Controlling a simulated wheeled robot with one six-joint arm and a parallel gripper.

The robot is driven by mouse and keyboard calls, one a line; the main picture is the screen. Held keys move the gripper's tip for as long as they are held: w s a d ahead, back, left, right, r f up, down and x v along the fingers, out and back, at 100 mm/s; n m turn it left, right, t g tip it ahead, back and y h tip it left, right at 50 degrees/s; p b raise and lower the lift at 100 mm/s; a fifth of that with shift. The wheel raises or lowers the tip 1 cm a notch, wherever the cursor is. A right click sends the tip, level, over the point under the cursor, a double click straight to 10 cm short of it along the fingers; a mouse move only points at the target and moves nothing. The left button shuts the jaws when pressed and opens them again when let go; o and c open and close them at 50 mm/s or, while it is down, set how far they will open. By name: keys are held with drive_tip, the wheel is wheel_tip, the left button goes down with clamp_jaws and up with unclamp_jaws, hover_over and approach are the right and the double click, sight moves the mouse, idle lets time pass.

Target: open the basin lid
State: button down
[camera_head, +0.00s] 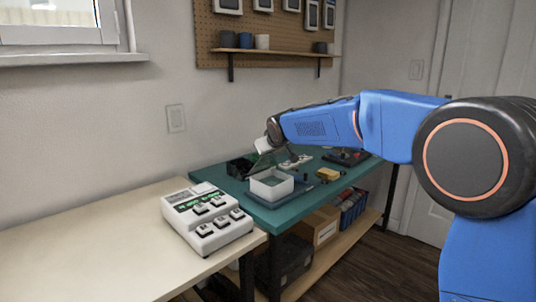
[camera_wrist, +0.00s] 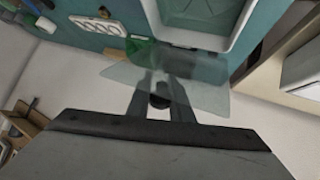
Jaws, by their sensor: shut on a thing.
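The basin (camera_head: 270,187) is a white open-topped box on the green work mat. It also shows at the top of the wrist view (camera_wrist: 150,14), with its inside visible. The basin lid is a clear, greenish panel (camera_wrist: 205,98). In the head view the lid (camera_head: 262,162) stands tilted at the basin's back left, off its opening. My gripper (camera_wrist: 160,100) is shut on the lid, with a dark knob between its fingers. In the head view my gripper (camera_head: 268,146) is above and behind the basin, and its fingertips are hard to make out.
A white device with several black switches (camera_head: 207,217) stands on the pale table (camera_head: 90,245) at the left. A dark box (camera_head: 238,167) is left of the basin. A yellow part (camera_head: 328,174) and small items lie to its right. A wall shelf (camera_head: 275,53) is above.

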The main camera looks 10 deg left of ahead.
drive_tip(key=shift+w+a+f+n+g+h, duration=0.15)
drive_tip(key=shift+w+a+n+g+h, duration=0.15)
drive_tip(key=shift+a+g+h, duration=0.35)
drive_tip(key=shift+w+a+f+n+g+h, duration=0.1)
drive_tip(key=shift+w+a+n+g+h, duration=0.1)
drive_tip(key=shift+w+a+g+h, duration=0.35)
drive_tip(key=shift+a, duration=0.15)
drive_tip(key=shift+s, duration=0.1)
idle(1.0)
drive_tip(key=c, duration=1.6)
unclamp_jaws()
drive_tip(key=shift+a+f, duration=0.1)
drive_tip(key=shift+a, duration=0.1)
drive_tip(key=shift+c, duration=0.2)
drive_tip(key=v, duration=1.7)
drive_tip(key=shift+r, duration=0.5)
